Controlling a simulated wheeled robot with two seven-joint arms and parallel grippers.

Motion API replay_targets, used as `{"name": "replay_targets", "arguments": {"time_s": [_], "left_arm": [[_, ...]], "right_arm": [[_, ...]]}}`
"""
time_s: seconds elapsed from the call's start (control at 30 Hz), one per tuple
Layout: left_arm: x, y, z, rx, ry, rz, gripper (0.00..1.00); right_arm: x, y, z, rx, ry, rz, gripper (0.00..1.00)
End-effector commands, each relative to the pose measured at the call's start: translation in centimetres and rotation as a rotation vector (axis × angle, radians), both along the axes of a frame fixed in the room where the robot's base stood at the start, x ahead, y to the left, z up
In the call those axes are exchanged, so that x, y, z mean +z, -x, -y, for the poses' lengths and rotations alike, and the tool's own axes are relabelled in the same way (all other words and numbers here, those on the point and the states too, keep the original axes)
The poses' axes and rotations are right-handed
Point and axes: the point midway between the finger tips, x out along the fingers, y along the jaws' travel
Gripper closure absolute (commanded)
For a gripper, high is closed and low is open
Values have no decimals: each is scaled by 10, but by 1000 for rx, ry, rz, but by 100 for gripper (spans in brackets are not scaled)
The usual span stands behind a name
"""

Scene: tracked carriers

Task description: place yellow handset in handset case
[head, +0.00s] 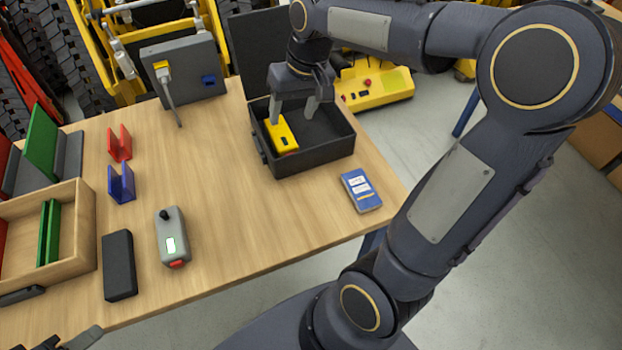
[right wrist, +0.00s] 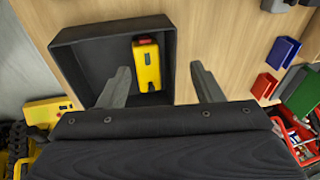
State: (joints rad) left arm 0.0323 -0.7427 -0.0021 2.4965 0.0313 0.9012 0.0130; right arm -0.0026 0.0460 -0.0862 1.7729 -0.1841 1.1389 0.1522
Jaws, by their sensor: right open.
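The yellow handset (head: 282,137) is inside the dark handset case (head: 318,157), at its left side; it also shows in the right wrist view (right wrist: 147,66). The case's lid (head: 257,45) stands open at the back. My right gripper (head: 294,108) is over the case with its fingers apart and pointing down into it. In the right wrist view, the handset lies between the two finger lines (right wrist: 160,78), with a gap to each finger. Whether its underside rests fully on the case floor cannot be told. Dark parts at the bottom left edge may be my left gripper (head: 68,340).
A grey box with a plug (head: 186,68) stands behind left. A blue meter (head: 361,190), grey device (head: 172,238), black block (head: 119,266), red holder (head: 119,143) and blue holder (head: 121,183) lie on the table. A wooden tray (head: 84,235) is at left. The table middle is clear.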

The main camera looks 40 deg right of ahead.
Motion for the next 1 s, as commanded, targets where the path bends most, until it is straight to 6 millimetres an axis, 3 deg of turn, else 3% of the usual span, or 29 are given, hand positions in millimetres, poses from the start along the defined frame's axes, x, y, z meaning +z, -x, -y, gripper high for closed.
{"name": "replay_targets", "arguments": {"time_s": [0.03, 0.2, 0.4, 0.57, 0.83, 1.0], "left_arm": [[0, 0, 0, 0, 0, 0, 59], [0, 0, 0, 0, 0, 0, 59], [0, 0, 0, 0, 0, 0, 59], [0, 0, 0, 0, 0, 0, 59], [0, 0, 0, 0, 0, 0, 59], [23, 0, 0, 0, 0, 0, 59]], "right_arm": [[8, 29, -7, 4, -30, 50, 40], [6, 108, -38, 27, -106, 192, 40], [-16, 163, -67, 38, -146, 304, 40], [-26, 177, -76, 39, -154, 336, 40], [-27, 178, -77, 40, -155, 338, 40], [-4, 178, -77, 41, -156, 337, 40]]}}
